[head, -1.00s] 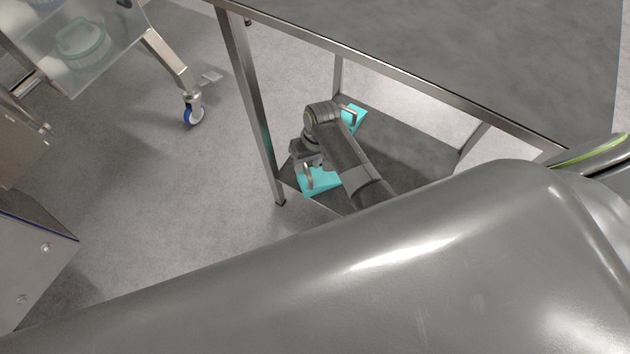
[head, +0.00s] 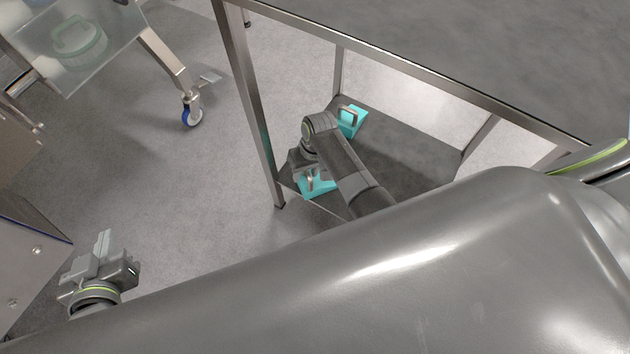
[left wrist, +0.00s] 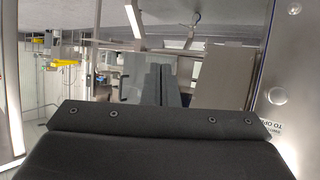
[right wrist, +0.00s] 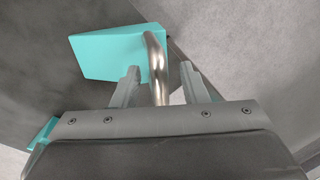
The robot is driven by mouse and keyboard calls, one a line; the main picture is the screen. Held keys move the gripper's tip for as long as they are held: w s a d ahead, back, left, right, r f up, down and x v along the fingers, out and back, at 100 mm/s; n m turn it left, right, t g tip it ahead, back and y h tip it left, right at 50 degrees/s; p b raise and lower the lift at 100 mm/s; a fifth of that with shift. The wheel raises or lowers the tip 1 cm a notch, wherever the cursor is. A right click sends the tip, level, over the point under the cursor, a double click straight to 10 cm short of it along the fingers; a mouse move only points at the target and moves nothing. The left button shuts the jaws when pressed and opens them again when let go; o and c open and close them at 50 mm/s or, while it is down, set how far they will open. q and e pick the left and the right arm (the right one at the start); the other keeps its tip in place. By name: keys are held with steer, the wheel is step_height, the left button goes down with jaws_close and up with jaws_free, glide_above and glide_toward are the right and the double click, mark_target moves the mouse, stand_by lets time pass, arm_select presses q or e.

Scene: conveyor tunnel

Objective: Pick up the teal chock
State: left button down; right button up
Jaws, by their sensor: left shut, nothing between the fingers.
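Two teal chock pieces lie on the lower shelf (head: 400,150) under the steel table. The nearer teal chock (head: 322,189) has a metal handle and is partly covered by my right arm. The farther teal piece (head: 351,122) also has a metal handle. My right gripper (head: 302,172) is low beside the nearer chock. In the right wrist view my right gripper (right wrist: 162,84) is open, its fingers apart on either side of the bent metal handle (right wrist: 156,62) of a teal chock (right wrist: 112,52). My left gripper (head: 104,243) is shut and empty at lower left, far from the chocks.
The table's front leg (head: 251,105) and top edge (head: 390,70) stand close to my right arm. A wheeled cart with a clear bin (head: 75,45) is at upper left. A metal cabinet (head: 30,255) is near my left gripper. Open floor lies between.

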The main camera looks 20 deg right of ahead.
steer(key=shift+a+f, duration=0.15)
steer(key=shift+f, duration=0.45)
arm_select(q)
steer(key=shift+w+a+r+t+y+b, duration=0.1)
steer(key=shift+w+r+t, duration=0.25)
steer(key=shift+r+t, duration=0.35)
steer(key=shift+w+a+r+t+y+b, duration=0.1)
steer(key=shift+w+r+t, duration=0.35)
steer(key=shift+r, duration=0.6)
steer(key=shift+w+a+r+t+y+b, duration=0.1)
steer(key=shift+w+r+t, duration=0.2)
steer(key=shift+r+t, duration=0.4)
arm_select(e)
steer(key=shift+f, duration=0.1)
arm_select(q)
steer(key=shift+r, duration=0.15)
arm_select(e)
jaws_close()
